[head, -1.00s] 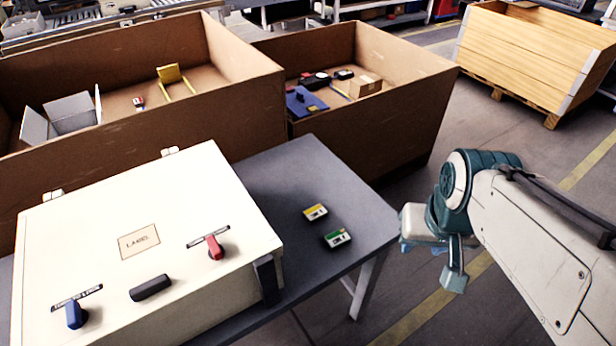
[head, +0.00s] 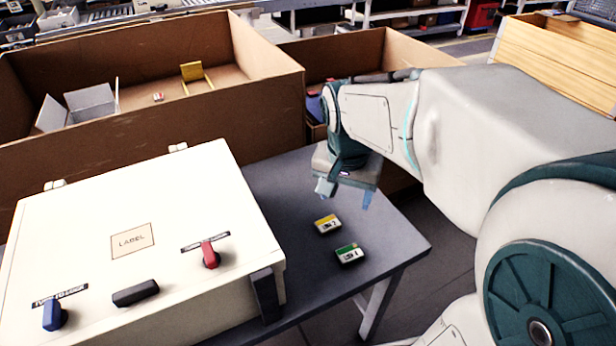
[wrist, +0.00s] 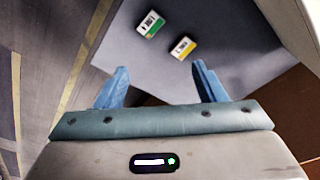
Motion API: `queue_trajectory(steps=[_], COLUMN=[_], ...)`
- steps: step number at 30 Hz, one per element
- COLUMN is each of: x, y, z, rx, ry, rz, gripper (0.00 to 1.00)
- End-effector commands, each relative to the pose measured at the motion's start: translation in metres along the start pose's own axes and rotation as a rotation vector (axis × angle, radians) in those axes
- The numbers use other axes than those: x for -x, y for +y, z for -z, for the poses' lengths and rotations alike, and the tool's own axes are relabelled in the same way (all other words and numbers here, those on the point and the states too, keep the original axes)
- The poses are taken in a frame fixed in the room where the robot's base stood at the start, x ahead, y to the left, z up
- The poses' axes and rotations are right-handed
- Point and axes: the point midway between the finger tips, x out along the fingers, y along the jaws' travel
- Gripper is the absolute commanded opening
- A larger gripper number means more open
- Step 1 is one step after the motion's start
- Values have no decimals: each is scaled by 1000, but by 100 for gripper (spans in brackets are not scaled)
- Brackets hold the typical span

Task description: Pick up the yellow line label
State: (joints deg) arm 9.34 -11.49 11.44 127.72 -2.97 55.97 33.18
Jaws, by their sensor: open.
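The yellow line label (head: 327,224) is a small block with a yellow band and a white face, lying flat on the grey table. It also shows in the wrist view (wrist: 182,48), ahead of my fingers and nearer the right one. A similar label with a green band (head: 349,254) lies close beside it, and in the wrist view (wrist: 150,24) it is up and to the left. My gripper (head: 345,192) is above the table, behind the yellow label in the head view. Its blue fingers (wrist: 158,85) are spread apart with nothing between them.
A white cabinet (head: 190,265) with red, blue and black handles stands left of the labels on the grey table (head: 290,180). Large cardboard boxes (head: 200,115) stand behind the table. The tabletop around the labels is otherwise clear.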

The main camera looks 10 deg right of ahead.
Motion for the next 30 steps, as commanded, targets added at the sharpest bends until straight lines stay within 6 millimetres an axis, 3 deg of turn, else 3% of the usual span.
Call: queue_trajectory(steps=[1, 6, 13, 20, 30], x=[-23, -64, -100, -119, -180], y=[-9, -38, -61, -66, -65], z=[12, 49, 81, 87, 77], rx=[-81, -370, -643, -722, -720], ry=[-21, -77, -135, -152, -153], rz=[-14, -40, -53, -58, -58], gripper=[64, 64, 64, 64, 64])
